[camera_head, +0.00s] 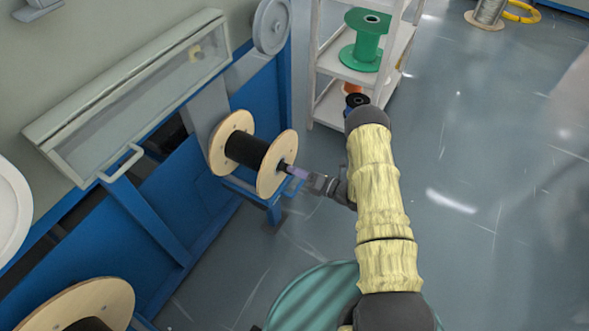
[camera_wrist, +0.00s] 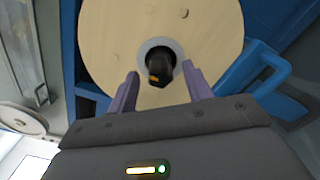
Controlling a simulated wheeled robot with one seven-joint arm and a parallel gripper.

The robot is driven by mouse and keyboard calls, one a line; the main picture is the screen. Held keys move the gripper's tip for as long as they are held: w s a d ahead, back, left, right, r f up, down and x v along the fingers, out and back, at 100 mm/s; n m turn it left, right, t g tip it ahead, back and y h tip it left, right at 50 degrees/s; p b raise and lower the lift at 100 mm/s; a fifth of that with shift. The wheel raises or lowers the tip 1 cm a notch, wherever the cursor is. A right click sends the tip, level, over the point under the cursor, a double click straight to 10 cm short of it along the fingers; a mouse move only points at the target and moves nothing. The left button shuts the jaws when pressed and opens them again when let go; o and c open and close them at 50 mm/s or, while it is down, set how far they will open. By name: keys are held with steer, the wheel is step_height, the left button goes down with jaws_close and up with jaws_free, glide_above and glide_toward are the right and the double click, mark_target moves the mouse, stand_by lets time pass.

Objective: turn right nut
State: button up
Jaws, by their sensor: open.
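A wooden spool (camera_head: 271,164) wound with black cable is mounted on the blue machine; its near flange faces my gripper and fills the top of the wrist view (camera_wrist: 110,40). The right nut (camera_wrist: 160,64) is a dark piece at the spool's centre, with an orange-yellow mark on it. It also shows in the head view (camera_head: 284,167) as a dark stub. My gripper (camera_wrist: 160,90) is open, its two purple fingers either side of and below the nut, pointing at the flange. In the head view my gripper (camera_head: 296,172) reaches the spool's right end. I cannot tell whether the fingers touch the nut.
A white shelf (camera_head: 335,100) with a green spool (camera_head: 366,42) stands behind my arm. A blue bracket (camera_wrist: 262,75) is right of the spool in the wrist view. Another wooden spool (camera_head: 85,300) is at the lower left. The floor (camera_head: 500,200) at right is clear.

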steer(key=p+v, duration=0.2)
steer(key=v, duration=1.3)
steer(key=shift+s+d, duration=0.2)
steer(key=shift+d, duration=0.1)
steer(key=shift+w, duration=0.1)
